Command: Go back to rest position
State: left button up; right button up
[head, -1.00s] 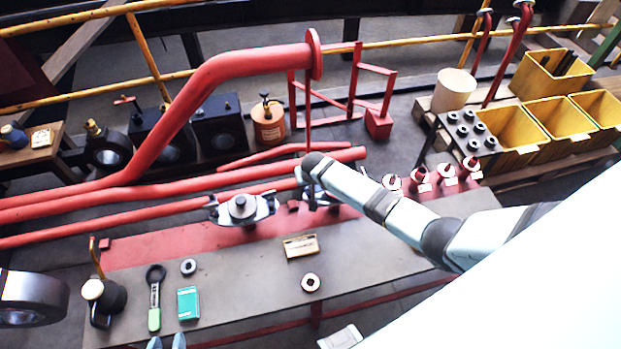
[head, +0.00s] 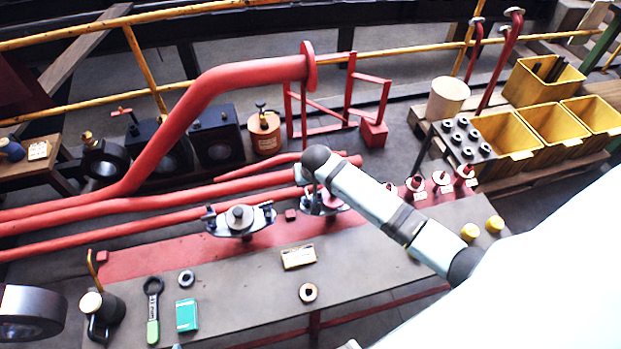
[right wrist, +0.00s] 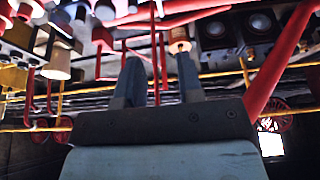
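My right arm (head: 375,205) enters the head view from the right and reaches over the workbench. My right gripper (right wrist: 158,62) shows in the right wrist view with its two blue-grey fingers apart and nothing seen between them. A small orange canister beyond appears near one fingertip, but it is in the background. I cannot make out the right gripper in the head view. Only a tiny blue-grey tip, seemingly of my left gripper (head: 177,346), shows at the bottom edge of the head view; the rest is out of frame.
Yellow bins (head: 510,135) stand at right.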

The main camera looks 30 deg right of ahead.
dwell(0.4)
jog(key=s+a+f+n+t+y+p, duration=0.1)
jog(key=s+a+f+n, duration=0.15)
jog(key=s, duration=0.35)
jog(key=s+a+f+n+t+y, duration=0.1)
jog(key=s+a+t+y, duration=0.1)
jog(key=s+a, duration=0.3)
jog(key=s+a+r+n+t, duration=0.1)
jog(key=s+r+t, duration=0.1)
jog(key=s, duration=0.5)
jog(key=s+a+r+n+t+y, duration=0.1)
jog(key=s+r, duration=0.2)
jog(key=s, duration=0.4)
jog(key=shift+s+r+t+p, duration=0.15)
jog(key=shift+r+t+p, duration=0.25)
jog(key=shift+p, duration=0.05)
jog(key=shift+n, duration=0.25)
